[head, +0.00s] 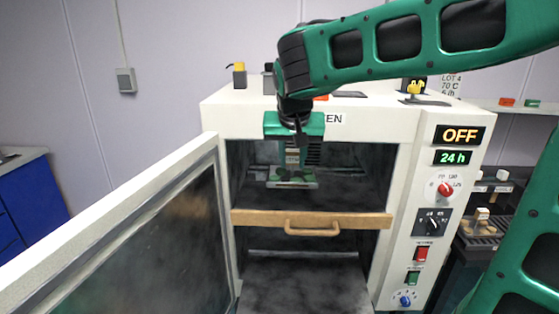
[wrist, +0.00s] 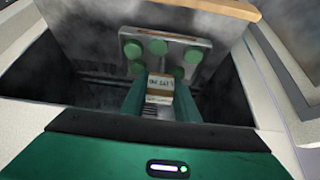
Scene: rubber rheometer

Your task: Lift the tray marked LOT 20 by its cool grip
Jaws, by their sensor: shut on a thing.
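A small metal tray (head: 292,184) with several green discs is inside the open oven (head: 315,130). It also shows in the wrist view (wrist: 200,58), with the discs on its plate. A pale, cork-coloured grip (wrist: 160,82) rises from the tray's near edge and bears a small label too blurred to read surely. My gripper (head: 291,152) reaches in through the oven front. Its two green fingers (wrist: 160,97) are shut on the grip, one on each side. I cannot tell whether the tray touches the surface below it.
The oven door (head: 130,250) stands open at the left. A wooden bar with a handle (head: 312,220) crosses the opening below the tray. The control panel at right reads OFF (head: 460,134) and 24 h. Oven side walls are close around my gripper. Small items stand on the oven top.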

